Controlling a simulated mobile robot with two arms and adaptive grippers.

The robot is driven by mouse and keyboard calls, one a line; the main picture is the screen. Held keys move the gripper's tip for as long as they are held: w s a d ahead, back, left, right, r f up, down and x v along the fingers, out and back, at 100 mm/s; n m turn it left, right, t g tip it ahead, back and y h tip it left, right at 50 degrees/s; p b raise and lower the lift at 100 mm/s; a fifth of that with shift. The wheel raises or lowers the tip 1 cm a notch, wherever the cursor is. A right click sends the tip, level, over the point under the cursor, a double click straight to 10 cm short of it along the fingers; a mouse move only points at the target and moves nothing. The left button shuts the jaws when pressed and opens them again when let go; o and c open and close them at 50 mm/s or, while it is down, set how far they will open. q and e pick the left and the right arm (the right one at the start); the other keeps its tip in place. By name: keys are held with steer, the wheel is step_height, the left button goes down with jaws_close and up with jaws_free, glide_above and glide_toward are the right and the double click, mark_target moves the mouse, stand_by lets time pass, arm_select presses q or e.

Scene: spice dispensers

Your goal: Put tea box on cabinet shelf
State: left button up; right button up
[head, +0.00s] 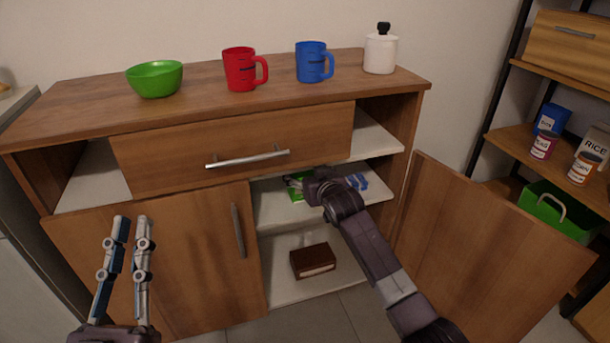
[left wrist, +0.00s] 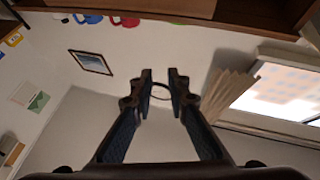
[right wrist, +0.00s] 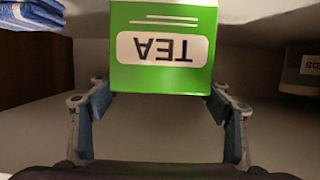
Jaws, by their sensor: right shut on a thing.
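The green tea box (right wrist: 163,75) is between the fingers of my right gripper (right wrist: 160,105), which is shut on it; its TEA label reads upside down in the right wrist view. In the head view the right arm reaches into the open right side of the cabinet (head: 330,65), and a bit of the green tea box (head: 297,194) shows at the middle shelf (head: 275,215). The right fingertips are mostly hidden there by my wrist. Whether the box rests on the shelf I cannot tell. My left gripper (head: 132,225) is open and empty in front of the closed left door.
A blue and white item (head: 357,182) lies on the same shelf, right of my gripper. A brown box (head: 313,261) sits on the bottom shelf. The right door (head: 480,255) stands open. A bowl, two mugs and a white bottle stand on top.

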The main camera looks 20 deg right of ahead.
steer(key=shift+w+f+b, duration=0.25)
steer(key=shift+w+b, duration=0.05)
steer(key=shift+w, duration=0.05)
arm_select(q)
steer(key=s+r+t, duration=0.1)
steer(key=r, duration=0.1)
steer(key=s+r+t+h, duration=0.1)
steer(key=s+r, duration=0.1)
steer(key=shift+s+a+t, duration=0.15)
steer(key=shift+a+t, duration=0.05)
steer(key=shift+t, duration=0.1)
arm_select(e)
steer(key=o, duration=1.5)
steer(key=shift+f, duration=0.15)
steer(key=shift+c, duration=0.2)
